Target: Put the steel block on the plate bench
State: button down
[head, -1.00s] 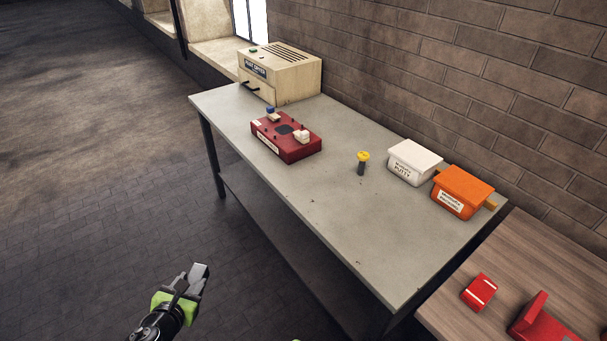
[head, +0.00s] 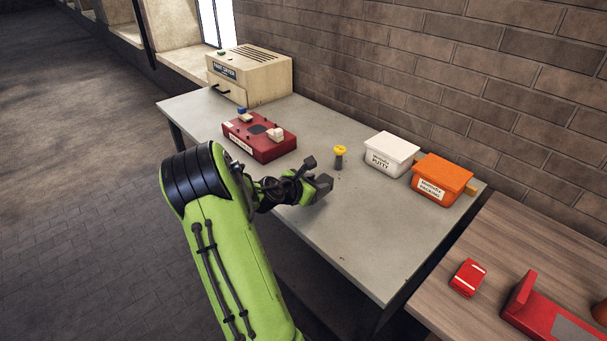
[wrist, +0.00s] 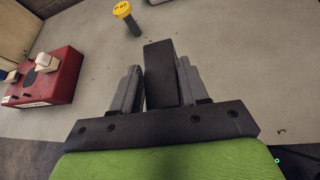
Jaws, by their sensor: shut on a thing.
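My gripper (head: 318,188) is over the front part of a long grey-topped bench (head: 350,235). In the wrist view my gripper (wrist: 160,90) is shut on a dark grey steel block (wrist: 160,72), which stands out past the fingertips. The block hangs over the bench top; I cannot tell whether it touches the surface. In the head view the block is hard to tell apart from the fingers. I cannot tell for sure that this grey bench is the plate bench.
On the grey bench are a red box (head: 258,138), a yellow-capped cylinder (head: 340,158), a white putty tub (head: 390,155), an orange tub (head: 442,180) and a beige cabinet (head: 250,75). A wooden bench (head: 485,245) with red items stands at right. Bare bench top lies around my gripper.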

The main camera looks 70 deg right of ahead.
jog(key=s+d+r+m+g, duration=0.1)
jog(key=s+d+r, duration=0.15)
jog(key=s, duration=0.45)
jog(key=f+b, duration=0.1)
jog(key=f, duration=0.2)
jog(key=f+b, duration=0.2)
jog(key=f, duration=0.2)
jog(key=f+b, duration=0.1)
jog(key=f, duration=0.2)
jog(key=shift+w+d+f, duration=0.15)
jog(key=shift+d+f, duration=0.1)
jog(key=shift+d, duration=0.05)
jog(key=shift+r, duration=0.1)
jog(key=c, duration=0.6)
grip_release()
jog(key=shift+a, duration=0.1)
